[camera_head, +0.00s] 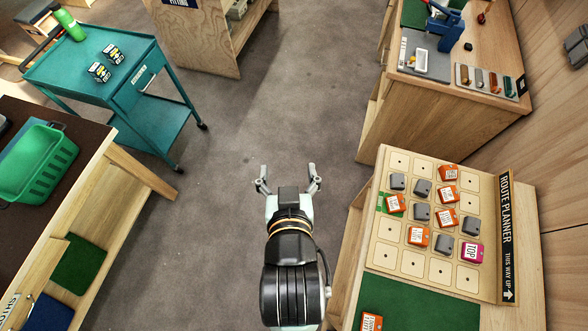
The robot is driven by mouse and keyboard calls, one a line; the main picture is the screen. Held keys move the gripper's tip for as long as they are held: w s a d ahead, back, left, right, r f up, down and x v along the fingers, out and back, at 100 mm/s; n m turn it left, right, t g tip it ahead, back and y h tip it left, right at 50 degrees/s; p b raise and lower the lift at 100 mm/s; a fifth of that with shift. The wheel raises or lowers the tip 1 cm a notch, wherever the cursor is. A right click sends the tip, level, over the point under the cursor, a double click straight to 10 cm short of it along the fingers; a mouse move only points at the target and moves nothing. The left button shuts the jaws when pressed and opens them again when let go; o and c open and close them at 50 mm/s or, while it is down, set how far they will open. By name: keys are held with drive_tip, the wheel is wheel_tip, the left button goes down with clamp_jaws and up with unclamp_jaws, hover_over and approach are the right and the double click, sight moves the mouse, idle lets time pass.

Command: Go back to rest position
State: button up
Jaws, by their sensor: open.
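My gripper (288,180) is in the lower middle of the head view, its two fingers spread apart and pointing up the picture. Nothing is between the fingers. It hangs over the grey floor, left of the route planner table, and appears apart from all furniture. My arm runs from the bottom edge up to it.
At right, a route planner board (398,265) holds orange, grey and pink blocks. A green mat (430,308) lies below it. A wooden counter (440,100) stands at upper right, a teal cart (65,70) at upper left, a green basket (40,165) at left. The middle floor (250,110) is clear.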

drive_tip(key=shift+r, duration=0.1)
wheel_tip(320, 180, up, 20)
drive_tip(key=p, duration=2)
drive_tip(key=shift+d, duration=0.1)
